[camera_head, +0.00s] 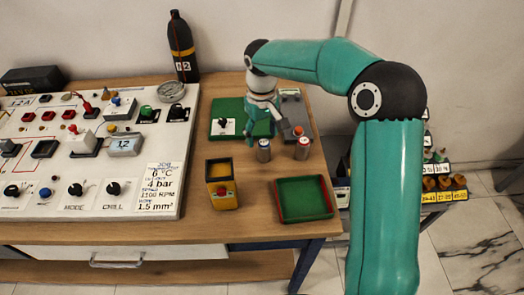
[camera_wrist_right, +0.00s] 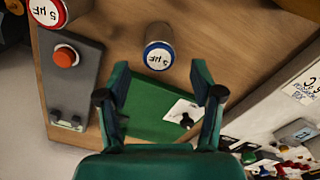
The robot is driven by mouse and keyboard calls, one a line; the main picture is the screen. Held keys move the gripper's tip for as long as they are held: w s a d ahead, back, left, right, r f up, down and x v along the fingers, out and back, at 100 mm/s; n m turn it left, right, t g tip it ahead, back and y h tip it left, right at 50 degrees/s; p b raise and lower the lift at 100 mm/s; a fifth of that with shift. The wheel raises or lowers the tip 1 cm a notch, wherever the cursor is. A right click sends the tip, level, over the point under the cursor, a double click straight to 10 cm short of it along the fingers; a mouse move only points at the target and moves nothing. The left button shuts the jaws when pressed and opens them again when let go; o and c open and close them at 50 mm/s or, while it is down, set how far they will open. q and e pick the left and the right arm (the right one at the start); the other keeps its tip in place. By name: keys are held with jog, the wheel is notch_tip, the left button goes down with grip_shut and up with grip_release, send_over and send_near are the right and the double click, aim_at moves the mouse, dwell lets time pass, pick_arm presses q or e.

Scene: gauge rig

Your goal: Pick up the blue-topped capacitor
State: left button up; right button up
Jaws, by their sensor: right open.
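The blue-topped capacitor (camera_head: 264,150) stands upright on the wooden table, a grey cylinder in front of the green plate. In the right wrist view, the blue-topped capacitor (camera_wrist_right: 160,56) shows its blue rim and a "5 µF" label, ahead of the fingertips and roughly centred between them. My right gripper (camera_head: 264,122) is open, above and behind the capacitor, apart from it. In the wrist view, my right gripper (camera_wrist_right: 161,95) has its fingers spread with nothing between them. My left gripper is not in view.
A red-topped capacitor (camera_head: 302,150) stands close on the right; it also shows in the wrist view (camera_wrist_right: 45,14). A green tray (camera_head: 304,216) and a yellow box (camera_head: 221,196) stand in front. A control panel (camera_head: 60,200) fills the left. Bare table lies between.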

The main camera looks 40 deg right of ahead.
aim_at(263, 152)
jog(key=f, duration=0.3)
jog(key=s+f, duration=0.1)
jog(key=f, duration=0.2)
jog(key=shift+p, duration=0.4)
jog(key=shift+f, duration=0.4)
jog(key=c, duration=1.2)
jog(key=shift+c, duration=0.2)
jog(key=shift+r, duration=0.2)
